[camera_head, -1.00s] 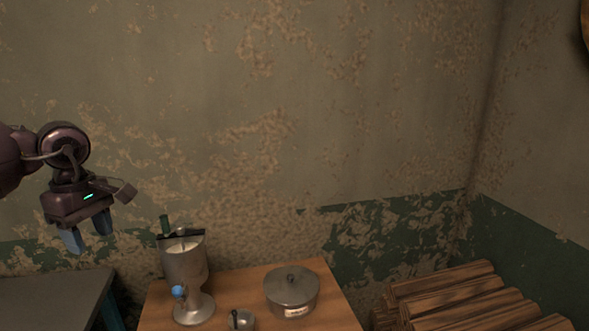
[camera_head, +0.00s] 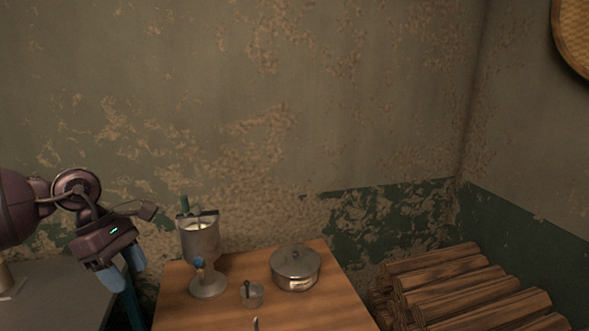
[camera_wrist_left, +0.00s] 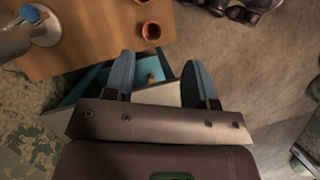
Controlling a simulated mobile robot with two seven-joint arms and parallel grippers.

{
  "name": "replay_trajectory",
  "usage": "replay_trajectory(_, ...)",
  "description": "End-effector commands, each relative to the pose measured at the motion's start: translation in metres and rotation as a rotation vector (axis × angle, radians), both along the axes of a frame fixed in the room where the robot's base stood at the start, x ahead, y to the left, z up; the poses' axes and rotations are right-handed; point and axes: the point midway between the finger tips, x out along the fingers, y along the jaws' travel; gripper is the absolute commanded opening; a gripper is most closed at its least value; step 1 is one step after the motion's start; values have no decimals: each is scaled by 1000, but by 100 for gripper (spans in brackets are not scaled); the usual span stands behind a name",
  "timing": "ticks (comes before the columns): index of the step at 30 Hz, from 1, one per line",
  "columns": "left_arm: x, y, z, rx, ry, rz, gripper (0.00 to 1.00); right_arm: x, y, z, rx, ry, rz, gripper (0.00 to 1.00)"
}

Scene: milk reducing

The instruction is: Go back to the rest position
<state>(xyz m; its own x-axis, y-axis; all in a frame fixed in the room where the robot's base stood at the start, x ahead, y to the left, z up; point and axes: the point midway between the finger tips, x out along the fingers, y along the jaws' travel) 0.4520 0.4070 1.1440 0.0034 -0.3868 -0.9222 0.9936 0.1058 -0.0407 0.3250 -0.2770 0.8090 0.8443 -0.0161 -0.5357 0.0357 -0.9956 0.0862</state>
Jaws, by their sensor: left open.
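My left gripper (camera_head: 122,270) hangs at the left of the head view, left of the wooden table, with its blue fingers pointing down. Its fingers are apart and nothing is between them; the gap also shows in the left wrist view (camera_wrist_left: 158,72). A metal vessel on a foot (camera_head: 198,242), with white contents and a blue-knobbed tap, stands on the table to the gripper's right. A lidded metal pot (camera_head: 295,268) and a small metal cup (camera_head: 251,296) stand further right. My right gripper is not seen.
The wooden table (camera_head: 300,311) stands before a peeling wall. A grey table (camera_head: 50,300) is at the left. Stacked logs (camera_head: 465,285) lie at the right. The left wrist view shows a small terracotta cup (camera_wrist_left: 151,32) at the wooden table's edge and open floor (camera_wrist_left: 275,75) at the right.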

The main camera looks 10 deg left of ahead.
Motion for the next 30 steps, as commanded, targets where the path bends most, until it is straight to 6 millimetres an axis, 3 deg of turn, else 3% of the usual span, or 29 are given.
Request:
replay_trajectory(3,-1,-35,-26,-201,39,91,51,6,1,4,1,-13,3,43)
replay_trajectory(9,-1,-96,-59,-616,166,352,51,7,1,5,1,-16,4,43)
replay_trajectory(15,2,-133,-79,-1013,357,686,51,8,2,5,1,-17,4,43)
replay_trajectory(23,6,-141,-113,-1472,685,1191,51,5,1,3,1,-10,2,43)
replay_trajectory(30,-6,-125,-172,-1830,1052,1709,51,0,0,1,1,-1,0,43)
